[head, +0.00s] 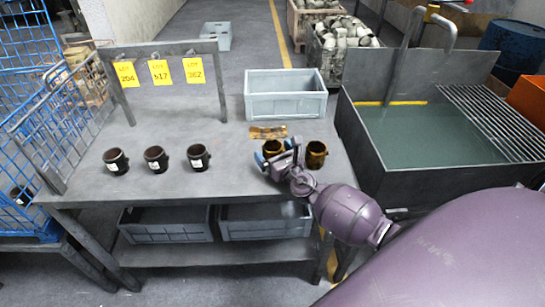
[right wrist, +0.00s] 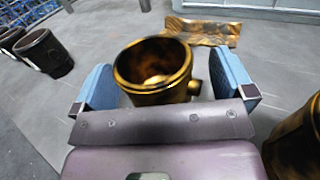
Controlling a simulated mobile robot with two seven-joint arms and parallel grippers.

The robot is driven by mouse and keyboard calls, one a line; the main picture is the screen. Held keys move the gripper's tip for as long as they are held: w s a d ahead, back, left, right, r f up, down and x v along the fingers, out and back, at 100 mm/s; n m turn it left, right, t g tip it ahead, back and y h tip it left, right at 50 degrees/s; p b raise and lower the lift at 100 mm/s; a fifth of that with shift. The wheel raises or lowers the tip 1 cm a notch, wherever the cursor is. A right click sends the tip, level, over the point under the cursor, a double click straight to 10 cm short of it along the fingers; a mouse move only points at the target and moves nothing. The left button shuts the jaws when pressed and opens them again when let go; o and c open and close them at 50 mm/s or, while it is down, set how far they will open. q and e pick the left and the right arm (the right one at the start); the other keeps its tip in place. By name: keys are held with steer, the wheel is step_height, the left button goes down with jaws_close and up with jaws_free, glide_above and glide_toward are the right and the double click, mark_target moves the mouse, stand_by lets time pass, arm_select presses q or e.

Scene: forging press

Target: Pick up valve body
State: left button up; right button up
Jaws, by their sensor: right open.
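A gold-brown valve body (right wrist: 155,72), an open cup shape with a side stub, stands upright on the table between the blue fingers of my right gripper (right wrist: 166,88). The gripper is open, with a gap visible on the left side; the stub points toward the right finger. In the head view this valve body (head: 272,147) is partly hidden by my right gripper (head: 276,156). A second gold-brown valve body (head: 316,153) stands just to the right. Three dark valve bodies (head: 116,161) (head: 155,158) (head: 198,157) with pale labels stand on the left. My left gripper is out of view.
A brown-gold flat piece (head: 268,132) lies behind the gripper. A grey crate (head: 286,106) stands at the table's back right. A rack with yellow lot tags (head: 160,71) stands at the back left. A liquid-filled tank (head: 430,135) is right of the table (head: 230,182).

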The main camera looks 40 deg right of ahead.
steer(key=shift+w, duration=0.3)
steer(key=shift+c, duration=0.2)
steer(key=c, duration=0.9)
steer(key=shift+c, duration=1.1)
steer(key=shift+r, duration=0.15)
